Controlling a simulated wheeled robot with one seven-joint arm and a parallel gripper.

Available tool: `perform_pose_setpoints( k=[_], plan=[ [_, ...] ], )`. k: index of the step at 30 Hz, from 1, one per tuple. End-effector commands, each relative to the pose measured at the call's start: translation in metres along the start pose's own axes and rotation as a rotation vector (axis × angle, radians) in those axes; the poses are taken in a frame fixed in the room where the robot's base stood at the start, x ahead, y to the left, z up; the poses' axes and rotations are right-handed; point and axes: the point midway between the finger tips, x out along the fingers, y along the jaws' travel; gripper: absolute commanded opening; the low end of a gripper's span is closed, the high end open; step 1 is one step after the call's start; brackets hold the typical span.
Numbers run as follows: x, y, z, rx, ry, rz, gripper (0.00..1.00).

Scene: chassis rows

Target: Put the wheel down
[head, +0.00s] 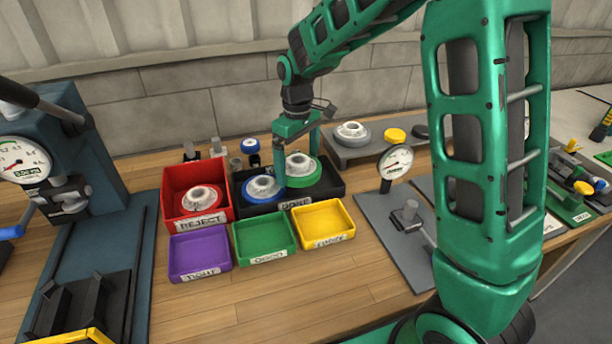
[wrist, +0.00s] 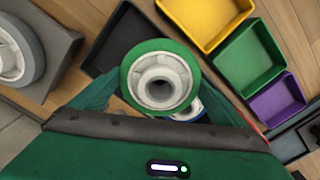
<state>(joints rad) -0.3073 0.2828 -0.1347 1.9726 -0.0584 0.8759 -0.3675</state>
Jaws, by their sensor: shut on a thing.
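A green-rimmed wheel (head: 301,167) with a pale grey hub is between the fingers of my gripper (head: 298,160), which is shut on it. In the wrist view the wheel (wrist: 160,77) lies flat, hub facing the camera, with a finger on either side. It is at the right part of the black tray (head: 331,187) labelled DONE; I cannot tell whether it touches the tray floor. A blue-rimmed wheel (head: 262,188) sits in the left part of that tray, close beside it. In the wrist view the blue wheel (wrist: 190,109) is mostly hidden.
The red REJECT bin (head: 180,212) holds a red wheel (head: 200,198), left of the black tray. Purple (head: 200,255), green (head: 263,240) and yellow (head: 322,224) trays stand empty in front. A grey wheel (head: 352,132) sits on a grey plate behind; a dial gauge (head: 396,161) stands right.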

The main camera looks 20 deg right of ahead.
Motion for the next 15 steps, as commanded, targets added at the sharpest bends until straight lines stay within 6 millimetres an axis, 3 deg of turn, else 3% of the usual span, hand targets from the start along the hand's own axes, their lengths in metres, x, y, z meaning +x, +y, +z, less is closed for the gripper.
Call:
perform_pose_setpoints(
  k=[6,15],
  plan=[
    [0.022,0.040,0.002,0.006,0.000,0.001,0.61],
    [0.035,0.052,0.002,0.004,0.000,0.000,0.61]
  ],
)
